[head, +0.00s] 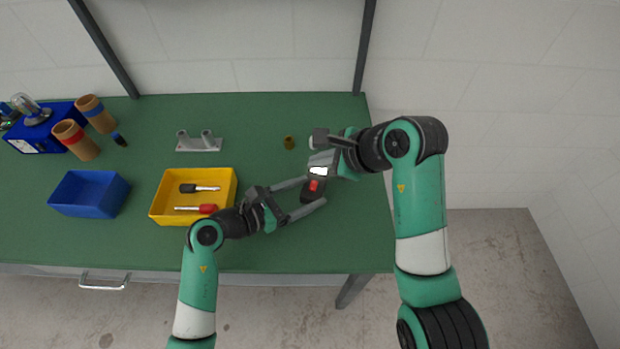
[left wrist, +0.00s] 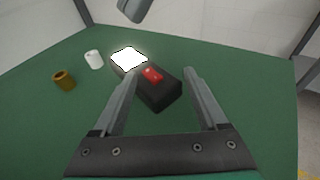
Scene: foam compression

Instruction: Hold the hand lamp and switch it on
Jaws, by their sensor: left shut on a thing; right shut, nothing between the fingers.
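The hand lamp (head: 309,194) has a dark body with a red switch (head: 314,185) and a bright white panel (head: 318,171). In the left wrist view, the lamp (left wrist: 157,92) lies between my left fingers and its panel (left wrist: 129,60) glows white. My left gripper (head: 315,191) is shut on the lamp body, one finger on each side. My right gripper (head: 321,140) is shut and empty, just beyond the panel end of the lamp. Its tip also shows at the top of the left wrist view (left wrist: 137,8). Contact between it and the lamp cannot be told.
A yellow tray (head: 158,205) with two screwdrivers and a blue bin (head: 90,207) stand at left. A grey bracket (head: 199,144), a brass cylinder (head: 289,143) and a white cylinder (left wrist: 93,59) stand farther back. Brown rolls (head: 76,140) are at far left. The table's right edge is near.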

